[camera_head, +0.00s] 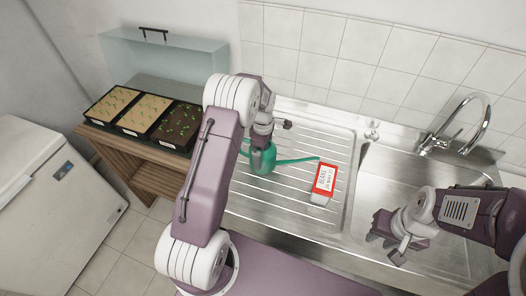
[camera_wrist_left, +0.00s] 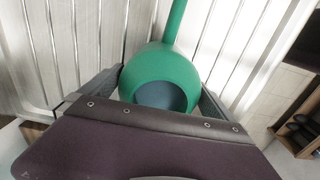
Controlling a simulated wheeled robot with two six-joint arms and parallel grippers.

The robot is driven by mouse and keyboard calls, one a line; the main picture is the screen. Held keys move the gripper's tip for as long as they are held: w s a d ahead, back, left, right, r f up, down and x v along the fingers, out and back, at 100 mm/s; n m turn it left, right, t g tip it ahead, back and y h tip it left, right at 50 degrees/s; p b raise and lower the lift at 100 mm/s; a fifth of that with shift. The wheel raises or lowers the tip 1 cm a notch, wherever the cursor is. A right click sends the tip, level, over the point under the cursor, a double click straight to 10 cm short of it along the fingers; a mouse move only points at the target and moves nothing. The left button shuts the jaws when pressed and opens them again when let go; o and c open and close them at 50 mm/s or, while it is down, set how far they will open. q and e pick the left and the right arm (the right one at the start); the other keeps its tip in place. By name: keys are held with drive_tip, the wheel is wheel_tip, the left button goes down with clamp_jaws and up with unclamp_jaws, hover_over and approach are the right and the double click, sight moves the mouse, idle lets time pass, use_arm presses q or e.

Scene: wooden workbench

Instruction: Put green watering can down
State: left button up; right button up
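The green watering can (camera_head: 262,158) is upright at the left part of the steel drainboard, with its spout pointing right. My left gripper (camera_head: 262,142) is over it from above. In the left wrist view the can's round body (camera_wrist_left: 160,72) and dark opening sit between the two fingers of my left gripper (camera_wrist_left: 162,85), which appear to touch it on both sides. Whether its base rests on the drainboard is hard to tell. My right gripper (camera_head: 385,240) is empty over the sink, its fingers apart.
The sink basin (camera_head: 378,185) and tap (camera_head: 470,125) are at the right. Seedling trays (camera_head: 112,104) sit on a wooden stand at the left, with a white chest (camera_head: 45,195) beside it.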

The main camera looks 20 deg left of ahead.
use_arm(q)
drive_tip(key=shift+r, duration=0.3)
wheel_tip(320, 180, up, 11)
drive_tip(key=shift+f+b, duration=0.1)
drive_tip(key=shift+b, duration=0.65)
drive_tip(key=shift+r, duration=0.5)
drive_tip(key=s+d+f+m, duration=0.2)
drive_tip(key=s+d+m, duration=0.1)
drive_tip(key=s+m, duration=0.6)
drive_tip(key=s+d+f+m+t, duration=0.1)
drive_tip(key=s+d+f+m, duration=0.1)
drive_tip(key=s+m, duration=0.7)
drive_tip(key=s+d, duration=0.1)
drive_tip(key=s, duration=0.1)
drive_tip(key=shift+s+f, duration=0.3)
drive_tip(key=shift+s, duration=0.1)
